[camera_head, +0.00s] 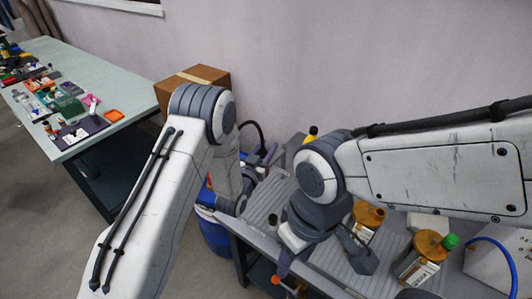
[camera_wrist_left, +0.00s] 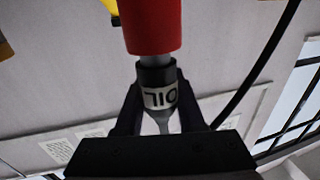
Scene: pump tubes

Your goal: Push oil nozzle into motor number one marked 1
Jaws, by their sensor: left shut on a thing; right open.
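My right gripper (camera_head: 322,266) is open and empty, low over the grey bench. Two orange-brown cylindrical units, perhaps motors, stand at the bench's right (camera_head: 368,215) (camera_head: 430,244); I cannot read a number 1.
The grey bench (camera_head: 330,258) stands against the wall. A cardboard box (camera_head: 203,76) is behind the left arm. A blue container (camera_head: 213,236) is below the bench's left end. A blue hose (camera_head: 500,252) lies at the right. A green table (camera_head: 100,80) with clutter is at far left.

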